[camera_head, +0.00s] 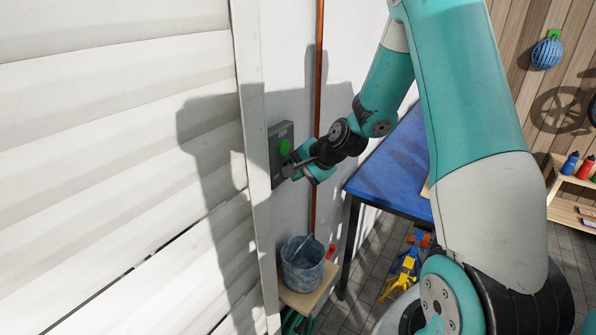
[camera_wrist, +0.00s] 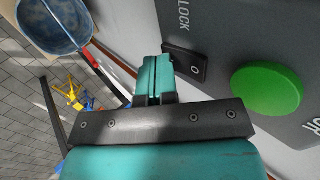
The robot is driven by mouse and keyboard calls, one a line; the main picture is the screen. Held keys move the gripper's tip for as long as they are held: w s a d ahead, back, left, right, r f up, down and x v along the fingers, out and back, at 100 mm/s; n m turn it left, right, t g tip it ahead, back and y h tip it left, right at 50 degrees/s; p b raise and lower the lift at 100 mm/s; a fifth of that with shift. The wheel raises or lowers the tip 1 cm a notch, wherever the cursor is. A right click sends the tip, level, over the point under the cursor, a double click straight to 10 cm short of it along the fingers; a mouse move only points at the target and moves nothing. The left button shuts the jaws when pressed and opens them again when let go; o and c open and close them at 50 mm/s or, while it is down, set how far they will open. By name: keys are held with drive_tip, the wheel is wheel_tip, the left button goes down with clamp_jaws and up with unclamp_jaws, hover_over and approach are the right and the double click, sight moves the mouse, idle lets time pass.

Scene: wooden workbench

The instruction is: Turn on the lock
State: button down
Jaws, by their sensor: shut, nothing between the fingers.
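A grey control panel (camera_head: 273,158) is mounted on the wall beside the white shutter. In the wrist view the panel (camera_wrist: 222,30) carries the printed word LOCK, a small black lock switch (camera_wrist: 186,63) below that word, and a large round green button (camera_wrist: 266,89). The green button (camera_head: 284,146) also shows in the head view. My gripper (camera_head: 290,171) is at the panel, below the green button. In the wrist view its teal fingers (camera_wrist: 157,68) are together and empty, right beside the lock switch. I cannot tell whether they touch it.
A white slatted shutter (camera_head: 110,120) fills the left. A blue bucket (camera_head: 302,266) stands on a small wooden shelf (camera_head: 309,297) below the panel. A blue-topped table (camera_head: 388,172) stands to the right, and a copper pipe (camera_head: 318,90) runs down the wall.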

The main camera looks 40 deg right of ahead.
drive_tip(key=shift+w+a+t+b, duration=0.15)
drive_tip(key=shift+t+b, duration=0.15)
drive_tip(key=shift+b, duration=0.25)
drive_tip(key=shift+r+p, duration=0.65)
drive_tip(key=shift+r, duration=0.1)
drive_tip(key=s+f+b+v, duration=0.1)
drive_tip(key=b+v, duration=0.1)
drive_tip(key=v, duration=1.1)
drive_tip(key=shift+s+d+f+b, duration=0.2)
drive_tip(key=shift+s+d+b, duration=0.05)
drive_tip(key=shift+d+b, duration=0.15)
